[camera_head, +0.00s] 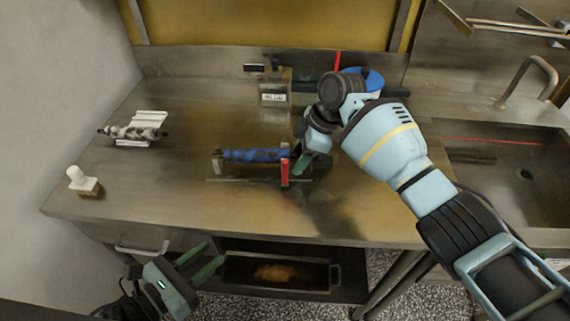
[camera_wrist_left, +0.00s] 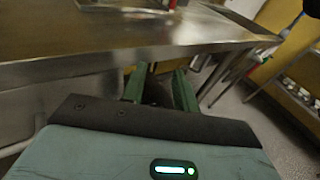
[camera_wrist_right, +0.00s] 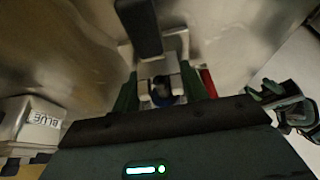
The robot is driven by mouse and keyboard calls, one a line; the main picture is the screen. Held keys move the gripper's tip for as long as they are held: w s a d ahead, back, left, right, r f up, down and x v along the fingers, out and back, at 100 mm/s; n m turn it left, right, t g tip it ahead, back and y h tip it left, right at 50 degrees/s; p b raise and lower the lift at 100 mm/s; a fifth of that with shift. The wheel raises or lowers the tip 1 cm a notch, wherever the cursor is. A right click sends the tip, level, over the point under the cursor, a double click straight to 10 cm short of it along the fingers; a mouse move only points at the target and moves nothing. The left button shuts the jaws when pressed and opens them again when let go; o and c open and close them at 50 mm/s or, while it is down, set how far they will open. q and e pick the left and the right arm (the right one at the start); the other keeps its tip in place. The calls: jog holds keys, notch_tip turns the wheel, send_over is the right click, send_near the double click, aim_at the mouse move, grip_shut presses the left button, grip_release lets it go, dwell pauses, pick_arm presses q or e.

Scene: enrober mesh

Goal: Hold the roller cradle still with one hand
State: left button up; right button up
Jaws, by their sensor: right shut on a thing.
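The roller cradle (camera_head: 218,165) stands on the steel counter, with a blue-stained roller (camera_head: 250,155) lying across it. My right gripper (camera_head: 302,163) is at the cradle's right end. In the right wrist view its green fingers are shut on the grey end bracket (camera_wrist_right: 158,68) of the cradle, with a dark round roller end between them. The exact contact is partly hidden. A red upright piece (camera_head: 285,173) stands beside that end. My left gripper (camera_head: 204,258) is open and empty, low in front of the counter's front edge; its fingers are apart in the left wrist view (camera_wrist_left: 158,88).
A metal box labelled BLUE (camera_wrist_right: 38,125) stands behind the cradle. A sink (camera_head: 520,180) is at the right. A dark tray (camera_head: 240,285) sits below the counter.

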pick_arm(q)
jog(key=r+m+h, duration=0.1)
jog(key=m, duration=0.3)
jog(key=n+t+y, duration=0.1)
jog(key=n+t, duration=0.2)
jog(key=n, duration=0.1)
send_near(283, 168)
jog(key=shift+v, duration=1)
jog(key=shift+w+d+r+n, duration=0.25)
jog(key=shift+d+r+n, duration=0.05)
jog(key=shift+r+n, duration=0.1)
jog(key=x, duration=1.2)
jog(key=shift+w+a+f, duration=0.1)
jog(key=shift+f, duration=0.25)
grip_shut()
